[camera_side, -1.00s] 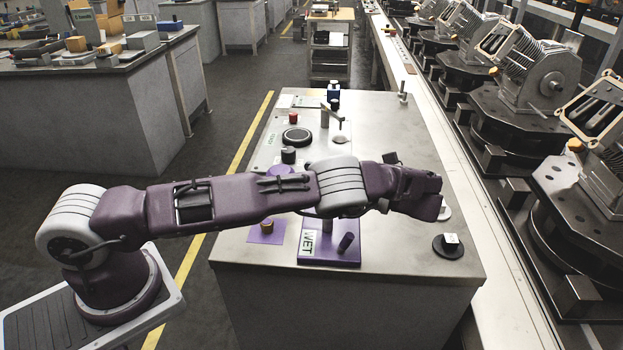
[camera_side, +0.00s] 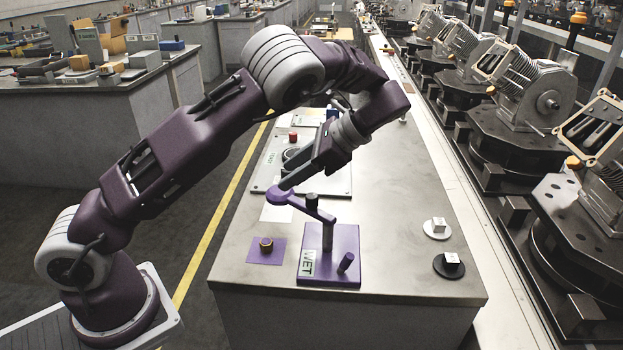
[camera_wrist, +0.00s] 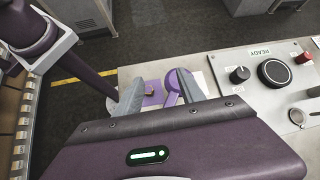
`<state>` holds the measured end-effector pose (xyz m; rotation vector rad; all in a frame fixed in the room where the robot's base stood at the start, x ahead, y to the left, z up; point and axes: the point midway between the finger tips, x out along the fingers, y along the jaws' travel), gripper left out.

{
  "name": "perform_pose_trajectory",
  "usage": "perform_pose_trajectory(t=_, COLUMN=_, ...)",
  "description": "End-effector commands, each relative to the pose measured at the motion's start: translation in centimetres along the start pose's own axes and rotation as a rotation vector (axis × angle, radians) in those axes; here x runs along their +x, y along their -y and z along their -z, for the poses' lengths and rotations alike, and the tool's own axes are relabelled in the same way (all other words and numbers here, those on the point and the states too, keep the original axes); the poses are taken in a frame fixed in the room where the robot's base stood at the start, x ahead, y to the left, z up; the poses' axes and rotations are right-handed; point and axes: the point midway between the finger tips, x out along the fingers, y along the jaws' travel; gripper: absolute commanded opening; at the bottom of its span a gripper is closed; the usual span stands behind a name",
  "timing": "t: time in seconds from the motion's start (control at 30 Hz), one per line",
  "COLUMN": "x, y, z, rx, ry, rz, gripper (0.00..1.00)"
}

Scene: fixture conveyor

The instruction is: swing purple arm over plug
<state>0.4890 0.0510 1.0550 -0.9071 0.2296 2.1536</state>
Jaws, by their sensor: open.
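The purple arm (camera_side: 306,206) reaches left from a post on the purple base marked WET (camera_side: 345,271). Its round end (camera_side: 278,197) sits behind the plug and not over it. In the wrist view the purple arm (camera_wrist: 172,90) lies between my fingers (camera_wrist: 160,78), close beside the right one. The plug (camera_wrist: 150,90) shows left of it.
A READY panel with a black round button (camera_wrist: 273,73), a black knob (camera_wrist: 240,75) and a red button (camera_wrist: 303,58) lies behind the fixture. A short purple peg (camera_side: 346,262) stands on the base. White and black round pieces (camera_side: 447,265) sit at right. The bench's right middle is clear.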

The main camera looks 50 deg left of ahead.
Motion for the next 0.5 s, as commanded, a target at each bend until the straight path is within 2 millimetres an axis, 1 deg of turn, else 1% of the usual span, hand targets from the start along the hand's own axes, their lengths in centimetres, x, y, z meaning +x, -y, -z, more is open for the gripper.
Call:
perform_pose_trajectory(t=0.03, x=-0.2, y=-0.6, z=0.1, rx=-0.127, ry=-0.201, rz=-0.095, gripper=0.46)
perform_pose_trajectory(t=0.1, x=-1.5, y=-1.0, z=0.7, rx=-0.324, ry=-0.444, rz=-0.22, gripper=0.46)
perform_pose_trajectory(t=0.2, x=-3.6, y=-0.6, z=0.8, rx=-0.546, ry=-0.66, rz=-0.356, gripper=0.46)
perform_pose_trajectory(t=0.27, x=-4.2, y=-0.4, z=0.8, rx=-0.617, ry=-0.721, rz=-0.4, gripper=0.46)
perform_pose_trajectory(t=0.33, x=-4.0, y=-0.4, z=1.3, rx=-0.648, ry=-0.744, rz=-0.419, gripper=0.46)
perform_pose_trajectory(t=0.5, x=-1.7, y=-0.8, z=3.8, rx=-0.648, ry=-0.74, rz=-0.418, gripper=0.46)
